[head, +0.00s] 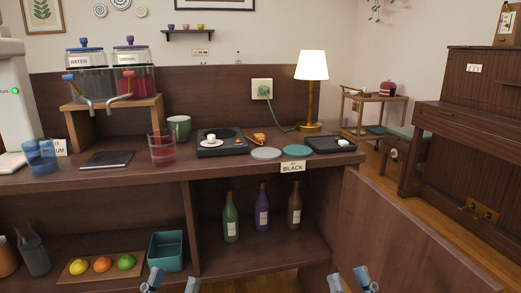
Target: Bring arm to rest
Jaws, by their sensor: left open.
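My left gripper (172,282) shows at the bottom edge, left of the middle. Only its blue-grey fingertips are in view, and they are apart with nothing between them. It appears in front of the lower shelf, near the teal bin (167,251). My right gripper (350,281) shows at the bottom edge, right of the middle, in front of the open cabinet door (400,240). Its fingertips are also apart and empty. The rest of both arms is out of the frame.
The counter (110,178) holds a blue glass (41,155), a red glass (162,149), a green mug (179,128), coasters and a lamp (311,67). Bottles (230,222) and a fruit board (75,279) stand below. Free floor lies at right.

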